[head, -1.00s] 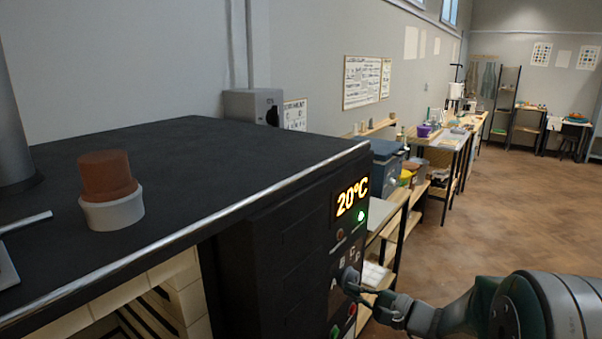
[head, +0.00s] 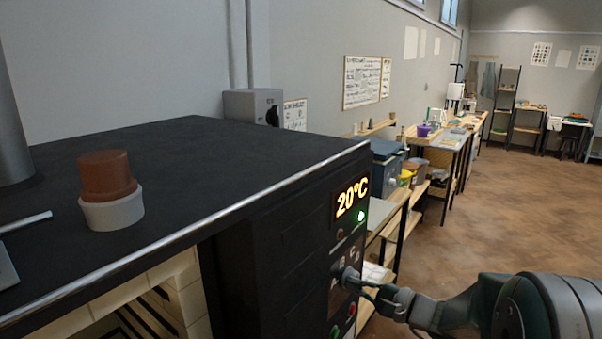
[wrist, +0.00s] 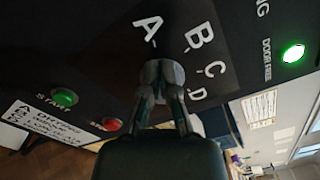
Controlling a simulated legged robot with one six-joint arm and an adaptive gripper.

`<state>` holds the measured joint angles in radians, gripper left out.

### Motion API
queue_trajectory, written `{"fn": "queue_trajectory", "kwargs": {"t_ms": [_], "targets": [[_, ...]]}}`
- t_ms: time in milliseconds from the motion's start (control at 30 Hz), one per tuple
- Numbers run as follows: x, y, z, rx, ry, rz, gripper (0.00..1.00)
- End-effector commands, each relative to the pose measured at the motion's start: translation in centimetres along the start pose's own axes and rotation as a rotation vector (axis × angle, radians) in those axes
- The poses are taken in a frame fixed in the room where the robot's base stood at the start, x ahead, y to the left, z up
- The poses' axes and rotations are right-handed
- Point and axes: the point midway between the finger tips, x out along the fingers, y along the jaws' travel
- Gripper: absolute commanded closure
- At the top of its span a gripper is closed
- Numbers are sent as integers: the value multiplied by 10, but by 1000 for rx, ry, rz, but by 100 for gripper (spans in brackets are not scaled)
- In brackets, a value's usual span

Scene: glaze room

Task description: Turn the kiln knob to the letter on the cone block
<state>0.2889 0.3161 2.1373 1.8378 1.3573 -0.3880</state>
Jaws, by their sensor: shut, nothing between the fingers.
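The kiln's dark control panel (head: 320,245) carries the letters A, B and C around a small grey knob (head: 347,272). The wrist view shows the letters A, B, C and D on the panel (wrist: 112,60). My gripper (head: 355,282) is at the knob from the right.
A glowing display (head: 352,197) reads 20°C. A green button (wrist: 64,97) and a red button (wrist: 111,125) are near my gripper. A brown cup-shaped piece (head: 106,174) on a white base stands on the kiln top (head: 220,165). Shelves and benches line the wall; the floor at right is clear.

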Motion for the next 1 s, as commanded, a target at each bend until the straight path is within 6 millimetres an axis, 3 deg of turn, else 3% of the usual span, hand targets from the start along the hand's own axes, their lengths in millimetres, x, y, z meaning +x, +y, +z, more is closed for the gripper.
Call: {"fn": "queue_trajectory", "kwargs": {"t_ms": [1000], "targets": [[0,-13,-1,0,2,0,100]]}}
